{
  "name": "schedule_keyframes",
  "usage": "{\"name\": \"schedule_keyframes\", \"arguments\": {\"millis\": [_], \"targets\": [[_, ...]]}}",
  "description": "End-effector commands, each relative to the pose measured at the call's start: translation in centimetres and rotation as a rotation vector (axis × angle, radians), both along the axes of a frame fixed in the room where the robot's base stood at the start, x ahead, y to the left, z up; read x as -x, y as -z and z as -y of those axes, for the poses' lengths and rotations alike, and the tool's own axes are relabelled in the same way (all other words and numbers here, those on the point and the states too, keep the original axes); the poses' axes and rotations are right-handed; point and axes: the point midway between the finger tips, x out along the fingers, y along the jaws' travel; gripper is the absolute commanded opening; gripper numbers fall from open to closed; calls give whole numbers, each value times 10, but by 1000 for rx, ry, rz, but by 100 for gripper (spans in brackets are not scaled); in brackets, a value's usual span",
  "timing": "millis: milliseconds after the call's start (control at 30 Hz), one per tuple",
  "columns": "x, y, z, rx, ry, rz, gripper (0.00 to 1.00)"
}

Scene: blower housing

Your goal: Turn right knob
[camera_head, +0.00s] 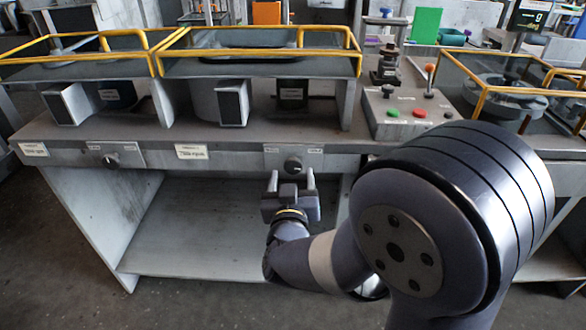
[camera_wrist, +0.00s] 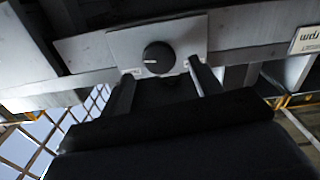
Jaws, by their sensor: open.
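The right knob (camera_head: 293,164) is a round dark dial on a light metal plate (camera_head: 272,160) on the front edge of the workbench. In the wrist view the knob (camera_wrist: 158,58) has a white pointer line toward its left. My gripper (camera_head: 291,178) is open and empty just in front of and below the knob. In the wrist view my gripper's two fingers (camera_wrist: 164,82) point at the plate, one toward each lower side of the knob. I cannot tell whether they touch the plate. The left knob (camera_head: 111,160) sits on its own plate further left.
The workbench (camera_head: 250,148) has yellow-railed guards (camera_head: 255,52) above it. A control box (camera_head: 405,120) with red and green buttons and a lever stands on top at right. The lower shelf (camera_head: 200,245) is empty. White labels (camera_head: 191,152) are on the bench front.

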Motion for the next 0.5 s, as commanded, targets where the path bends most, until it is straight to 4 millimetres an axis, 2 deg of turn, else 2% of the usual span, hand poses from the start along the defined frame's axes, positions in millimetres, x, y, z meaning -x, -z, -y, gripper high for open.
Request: {"name": "schedule_keyframes", "arguments": {"millis": [100,200,500], "targets": [[-20,1,2,0,3,0,60],[-31,1,2,1,1,-1,60],[-40,0,2,1,-1,0,60]]}}
